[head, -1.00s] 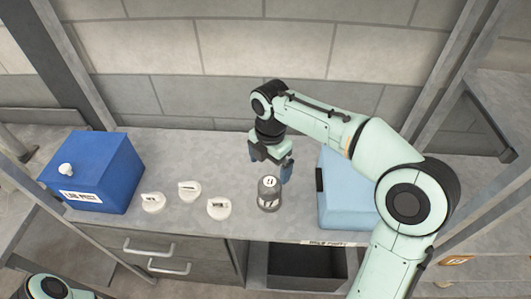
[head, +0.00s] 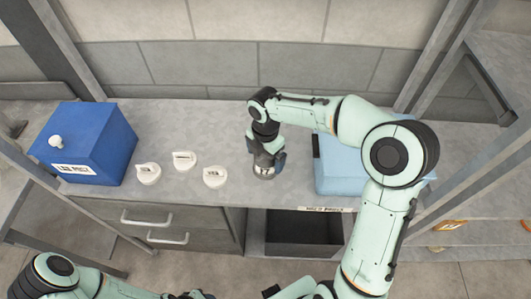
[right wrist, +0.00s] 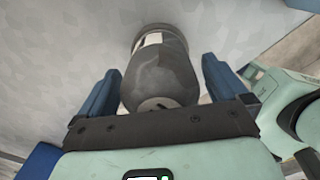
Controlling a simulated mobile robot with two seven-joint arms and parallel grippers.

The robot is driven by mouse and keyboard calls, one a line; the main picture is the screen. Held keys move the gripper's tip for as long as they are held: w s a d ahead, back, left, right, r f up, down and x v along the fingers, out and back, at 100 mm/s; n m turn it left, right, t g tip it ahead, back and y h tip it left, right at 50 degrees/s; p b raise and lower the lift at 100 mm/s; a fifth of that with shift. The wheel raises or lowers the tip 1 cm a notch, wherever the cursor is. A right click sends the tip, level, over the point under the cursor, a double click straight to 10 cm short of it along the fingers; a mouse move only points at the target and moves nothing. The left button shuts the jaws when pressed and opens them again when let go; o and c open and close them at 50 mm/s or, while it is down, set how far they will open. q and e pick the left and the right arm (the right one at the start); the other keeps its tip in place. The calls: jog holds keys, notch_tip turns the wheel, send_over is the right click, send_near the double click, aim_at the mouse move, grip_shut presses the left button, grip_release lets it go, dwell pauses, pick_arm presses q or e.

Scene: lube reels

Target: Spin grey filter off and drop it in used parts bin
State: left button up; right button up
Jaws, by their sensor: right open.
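The grey filter (head: 264,171) stands on the bench to the right of the white caps in the head view, mostly hidden under my right gripper (head: 266,160). In the right wrist view the filter (right wrist: 160,70) is a dark grey cylinder with a pale label, between the two blue fingers of my right gripper (right wrist: 160,85). The fingers are open, with a gap showing on each side of the filter. A dark open bin (head: 305,228) sits below the bench front, under a label strip. My left arm shows at the lower left, but its gripper cannot be made out.
Three white round caps (head: 184,160) lie on the bench (head: 215,125). A blue box (head: 85,145) with a white knob stands at the left. A light blue box (head: 340,165) stands close to the right of the filter. Drawers are below the bench.

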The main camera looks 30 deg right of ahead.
jog(key=c, duration=1.3)
jog(key=n+p, duration=0.1)
jog(key=n, duration=0.1)
jog(key=shift+r+n, duration=0.15)
jog(key=shift+n, duration=0.25)
jog(key=shift+n+p, duration=0.5)
jog(key=shift+n, duration=0.3)
pick_arm(q)
jog(key=w+r, duration=0.2)
jog(key=shift+w+r, duration=0.35)
jog(key=shift+r, duration=0.05)
pick_arm(e)
jog(key=shift+n, duration=0.4)
jog(key=shift+n+p, duration=0.65)
jog(key=shift+n, duration=1.15)
pick_arm(q)
jog(key=shift+w+r+t, duration=0.3)
jog(key=shift+w+r, duration=0.45)
jog(key=shift+w, duration=0.15)
pick_arm(e)
jog(key=shift+f+n, duration=0.25)
jog(key=shift+n, duration=0.55)
